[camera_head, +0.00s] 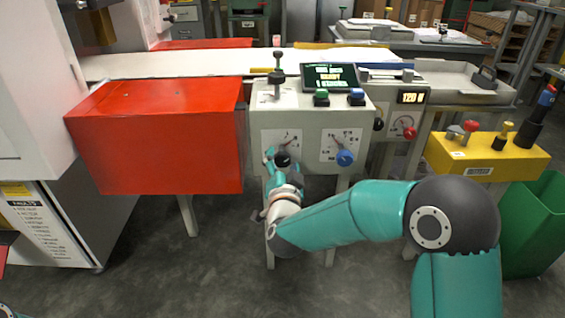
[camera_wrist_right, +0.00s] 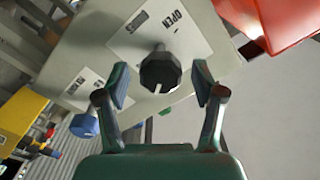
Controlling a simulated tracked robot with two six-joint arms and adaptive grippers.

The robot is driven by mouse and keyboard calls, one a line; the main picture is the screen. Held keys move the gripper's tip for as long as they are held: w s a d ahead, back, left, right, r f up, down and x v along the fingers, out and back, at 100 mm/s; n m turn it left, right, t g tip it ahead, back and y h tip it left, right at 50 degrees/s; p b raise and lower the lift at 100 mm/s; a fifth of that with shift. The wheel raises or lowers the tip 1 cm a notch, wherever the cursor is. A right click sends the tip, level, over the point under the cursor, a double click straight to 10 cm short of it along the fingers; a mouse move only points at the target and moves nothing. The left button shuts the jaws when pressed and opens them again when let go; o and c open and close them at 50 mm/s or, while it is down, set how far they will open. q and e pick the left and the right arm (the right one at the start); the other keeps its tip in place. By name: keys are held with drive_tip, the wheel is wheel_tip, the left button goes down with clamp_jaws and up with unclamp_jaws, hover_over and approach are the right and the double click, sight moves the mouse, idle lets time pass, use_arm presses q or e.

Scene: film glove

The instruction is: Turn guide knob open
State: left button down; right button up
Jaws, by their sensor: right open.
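The black guide knob (camera_head: 282,159) is on the front of a grey control box (camera_head: 310,110), in front of a white dial plate. In the right wrist view the faceted black knob (camera_wrist_right: 160,75) has a white pointer mark towards the picture's bottom, and its plate (camera_wrist_right: 182,30) reads OPEN. My right gripper (camera_head: 274,160) is at the knob. In the wrist view its open fingers (camera_wrist_right: 160,68) are on either side of the knob, with gaps on both sides. Whether the fingertips reach past the knob's face is unclear. My left gripper is not in view.
A blue knob (camera_head: 344,158) with its own dial plate is to the right on the same box. A red guard box (camera_head: 170,140) is close on the left. A yellow box (camera_head: 485,158) with knobs and a green bin (camera_head: 535,225) stand on the right.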

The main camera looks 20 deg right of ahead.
drive_tip(key=shift+w+d, duration=0.2)
drive_tip(key=shift+w, duration=0.4)
drive_tip(key=c, duration=1.2)
drive_tip(key=shift+o, duration=0.2)
